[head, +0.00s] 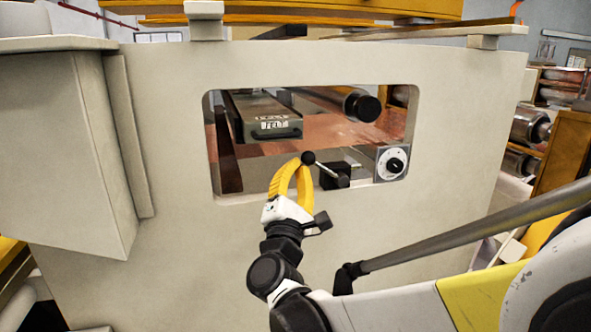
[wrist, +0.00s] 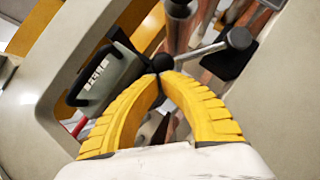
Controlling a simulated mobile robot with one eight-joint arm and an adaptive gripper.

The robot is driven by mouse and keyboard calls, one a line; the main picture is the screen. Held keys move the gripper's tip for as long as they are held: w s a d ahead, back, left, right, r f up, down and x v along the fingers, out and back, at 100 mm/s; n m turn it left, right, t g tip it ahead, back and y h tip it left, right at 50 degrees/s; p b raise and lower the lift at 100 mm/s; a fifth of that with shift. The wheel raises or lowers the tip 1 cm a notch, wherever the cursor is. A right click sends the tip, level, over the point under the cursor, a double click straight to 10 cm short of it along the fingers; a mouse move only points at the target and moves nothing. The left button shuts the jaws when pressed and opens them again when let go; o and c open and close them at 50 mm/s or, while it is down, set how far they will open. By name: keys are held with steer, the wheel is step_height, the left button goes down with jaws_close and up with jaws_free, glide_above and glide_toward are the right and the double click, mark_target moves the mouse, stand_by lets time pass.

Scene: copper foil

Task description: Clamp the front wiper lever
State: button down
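The front wiper lever (head: 326,170) is a short metal rod with a black ball at each end, at a black block (head: 336,176) in the opening of the machine panel. My gripper (head: 301,162) has yellow ribbed fingers, and their tips come together at the lever's left ball. In the wrist view the fingertips (wrist: 161,74) close on the near black ball (wrist: 162,62). The rod (wrist: 200,51) runs up and right from there to the other ball (wrist: 238,38). The fingers partly hide the near ball.
The beige panel (head: 420,230) frames the opening on all sides. A dark labelled felt box (head: 262,116) and a roller (head: 350,102) lie inside above copper foil (head: 330,132). A dial (head: 391,163) sits right of the lever. A box-like housing (head: 65,150) juts out at left.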

steer(key=w+d+r+m+g+h+p, duration=0.1)
steer(key=w+d+r+m+g+p, duration=0.1)
steer(key=d+r+m+g+p, duration=0.4)
steer(key=shift+w+d+r+m+h+p, duration=0.35)
steer(key=shift+d+r+m+p, duration=0.35)
steer(key=shift+d+m+p, duration=1.3)
steer(key=shift+a+m+b, duration=0.35)
steer(key=shift+m+b, duration=0.15)
steer(key=shift+b, duration=0.15)
steer(key=shift+a, duration=0.1)
